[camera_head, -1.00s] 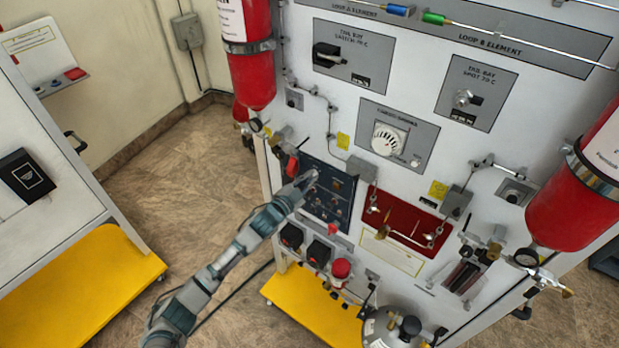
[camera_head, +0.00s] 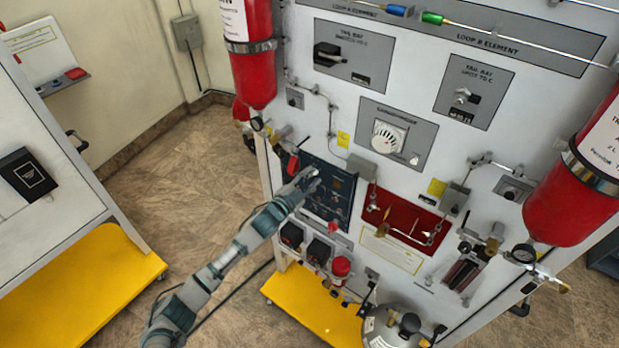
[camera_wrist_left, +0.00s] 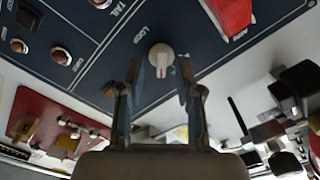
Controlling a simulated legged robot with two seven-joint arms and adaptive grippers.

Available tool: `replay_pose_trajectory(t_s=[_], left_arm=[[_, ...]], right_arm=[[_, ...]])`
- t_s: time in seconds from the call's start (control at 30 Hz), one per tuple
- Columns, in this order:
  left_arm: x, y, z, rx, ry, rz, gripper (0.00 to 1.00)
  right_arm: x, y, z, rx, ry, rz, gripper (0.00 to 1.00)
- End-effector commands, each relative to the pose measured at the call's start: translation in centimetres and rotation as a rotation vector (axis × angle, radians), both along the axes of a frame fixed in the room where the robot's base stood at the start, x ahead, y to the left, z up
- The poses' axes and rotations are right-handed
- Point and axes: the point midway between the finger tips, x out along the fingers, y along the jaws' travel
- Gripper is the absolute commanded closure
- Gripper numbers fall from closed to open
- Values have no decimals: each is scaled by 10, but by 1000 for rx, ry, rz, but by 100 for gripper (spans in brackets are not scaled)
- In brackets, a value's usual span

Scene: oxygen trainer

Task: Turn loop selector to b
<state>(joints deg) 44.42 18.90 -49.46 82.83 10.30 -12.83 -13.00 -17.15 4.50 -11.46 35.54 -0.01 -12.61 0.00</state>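The loop selector is a small pale round knob (camera_wrist_left: 161,56) with a reddish mark, on a dark blue panel. Lettering that seems to read "LOOP" is beside it in the left wrist view. The dark blue panel (camera_head: 338,203) also shows in the head view, where my gripper and its small size keep me from making out the knob. My left gripper (camera_wrist_left: 160,82) is open, with one finger on each side of the knob in the picture. I cannot tell whether either finger touches it. In the head view the left gripper (camera_head: 308,182) is at the panel's upper left. My right gripper is not in view.
A red part (camera_wrist_left: 232,14) sits close to the knob on the panel. A red plate (camera_head: 408,222) with fittings is right of the blue panel. Red cylinders (camera_head: 253,75) and (camera_head: 572,205) flank the white board. Black boxes and a red knob (camera_head: 341,267) are below.

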Motion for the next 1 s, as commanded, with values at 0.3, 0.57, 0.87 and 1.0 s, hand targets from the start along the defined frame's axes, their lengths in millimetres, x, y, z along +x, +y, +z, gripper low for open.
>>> replay_pose_trajectory(t_s=[0.3, 0.57, 0.87, 1.0], left_arm=[[-8, 9, -2, 1, 3, 3, 65], [-55, 41, -2, 2, 2, 1, 65], [-93, 69, -2, 1, 2, 2, 65], [-97, 71, -2, 0, 1, 1, 65]], right_arm=[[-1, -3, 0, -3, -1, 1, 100], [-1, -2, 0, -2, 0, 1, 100], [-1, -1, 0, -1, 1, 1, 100], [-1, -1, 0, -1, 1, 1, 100]])
